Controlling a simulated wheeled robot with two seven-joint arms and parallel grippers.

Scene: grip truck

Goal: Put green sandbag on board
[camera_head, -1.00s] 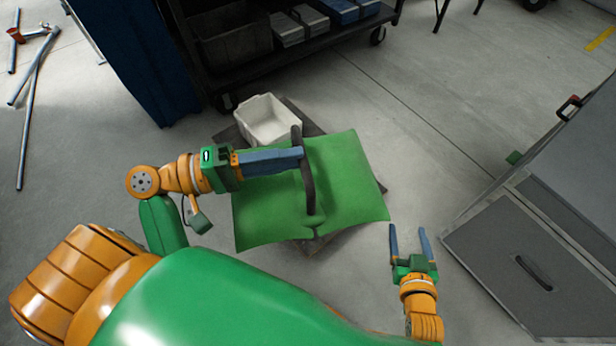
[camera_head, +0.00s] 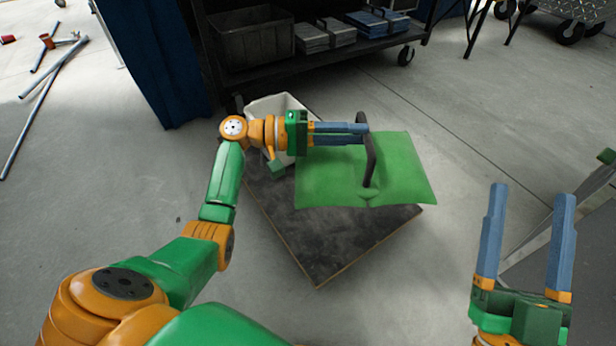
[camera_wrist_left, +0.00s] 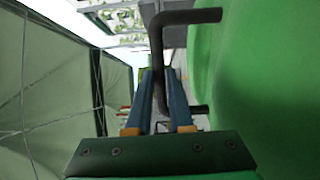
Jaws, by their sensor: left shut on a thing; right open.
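The green sandbag (camera_head: 405,175) is in the head view, over the right back part of the dark square board (camera_head: 315,235). Whether it rests on the board or hangs just above it, I cannot tell. My left gripper (camera_head: 362,134) is shut on the sandbag's dark handle (camera_head: 370,160). The left wrist view shows the handle (camera_wrist_left: 157,60) between the two blue fingers, with the green bag (camera_wrist_left: 260,80) at the right. My right gripper (camera_head: 527,205) is open and empty, right of the board.
A white bin (camera_head: 270,108) stands at the board's back left, partly hidden by my left arm. A black shelf cart (camera_head: 330,55) with grey and blue cases is behind. A grey case (camera_head: 565,240) is at the right. Metal pipes (camera_head: 35,110) lie at the far left.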

